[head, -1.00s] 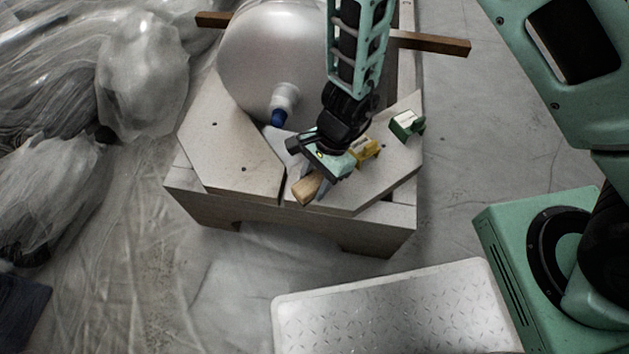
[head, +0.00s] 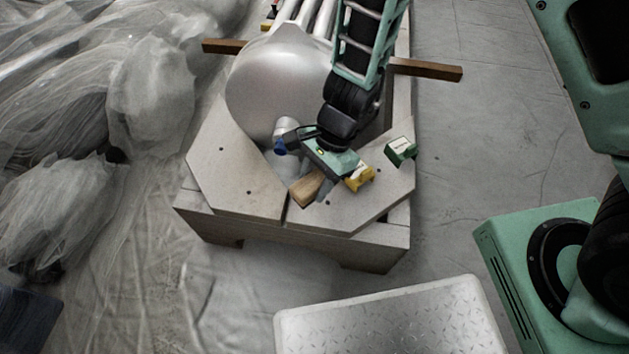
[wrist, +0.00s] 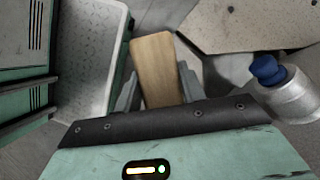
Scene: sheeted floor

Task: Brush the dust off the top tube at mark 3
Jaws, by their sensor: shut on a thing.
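My gripper (head: 318,187) is shut on a pale wooden piece (head: 304,190), which looks like a brush handle; no bristles show. It is above the front of a wooden stand, beside the slot. In the wrist view the wooden piece (wrist: 158,70) sits between the two grey fingers (wrist: 158,92). Several pale tubes (head: 312,14) run off the top edge of the head view, behind a rounded silver tank. No mark number or dust can be made out on them.
The wooden stand (head: 235,170) bears the silver tank (head: 270,85), with a blue-capped nozzle (head: 280,146). A yellow block (head: 361,179) and a green box (head: 400,151) are on its right side. Sheeted heaps (head: 150,100) lie left; a metal plate (head: 390,320) is in front.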

